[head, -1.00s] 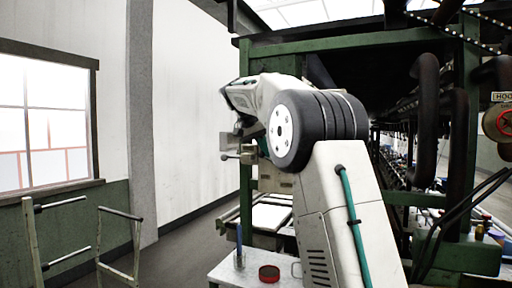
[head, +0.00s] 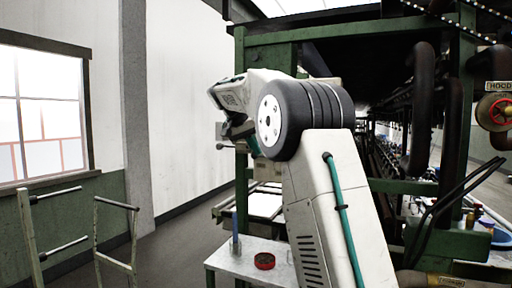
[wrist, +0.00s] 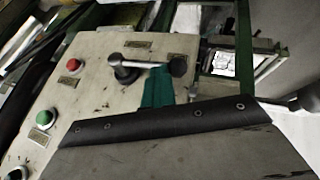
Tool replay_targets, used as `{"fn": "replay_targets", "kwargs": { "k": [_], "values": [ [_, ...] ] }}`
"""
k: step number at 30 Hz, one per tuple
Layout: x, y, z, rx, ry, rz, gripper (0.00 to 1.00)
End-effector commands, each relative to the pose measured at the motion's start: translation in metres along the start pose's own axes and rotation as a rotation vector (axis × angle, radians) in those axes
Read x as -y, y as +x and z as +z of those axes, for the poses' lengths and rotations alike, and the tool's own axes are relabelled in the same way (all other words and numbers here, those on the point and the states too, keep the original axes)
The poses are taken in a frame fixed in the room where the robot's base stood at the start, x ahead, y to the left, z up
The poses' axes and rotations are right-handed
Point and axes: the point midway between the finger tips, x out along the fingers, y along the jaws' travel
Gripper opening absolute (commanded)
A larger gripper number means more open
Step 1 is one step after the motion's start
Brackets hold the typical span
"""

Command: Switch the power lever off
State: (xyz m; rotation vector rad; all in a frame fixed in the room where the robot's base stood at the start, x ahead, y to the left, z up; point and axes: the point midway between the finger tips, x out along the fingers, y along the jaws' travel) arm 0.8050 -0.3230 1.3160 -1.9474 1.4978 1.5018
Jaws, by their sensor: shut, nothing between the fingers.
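The power lever (wrist: 146,64) shows in the wrist view on a worn pale panel (wrist: 105,98). It has a dark round hub at its left end and a dark knob at its right, and lies nearly level in the picture. My gripper (wrist: 157,74) shows there as teal fingers, shut and empty, their tips just below the lever's bar, between hub and knob. I cannot tell whether they touch it. In the head view my gripper (head: 243,138) is partly hidden by my arm. The panel's face is not readable there.
A red button (wrist: 73,65) and a green button (wrist: 43,116) sit left of the lever. A rod with a dark knob (wrist: 308,98) stands at the right. In the head view, a small table (head: 228,262) bears a red dish (head: 264,261).

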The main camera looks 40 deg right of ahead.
Motion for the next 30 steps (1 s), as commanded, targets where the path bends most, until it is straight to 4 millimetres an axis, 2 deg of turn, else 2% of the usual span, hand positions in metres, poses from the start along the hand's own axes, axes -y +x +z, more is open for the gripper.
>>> {"fn": "replay_targets", "kwargs": {
  "k": [1,6,17,23,30],
  "values": [
    [0.006,0.007,0.004,0.015,-0.011,0.002,0.0],
    [0.008,0.009,0.005,0.018,-0.013,0.002,0.0],
    [0.006,0.002,0.003,0.017,-0.012,0.001,0.0],
    [-0.006,-0.034,-0.007,0.003,-0.007,-0.007,0.0],
    [0.025,-0.079,-0.004,0.001,-0.005,-0.004,0.0]
  ]
}}
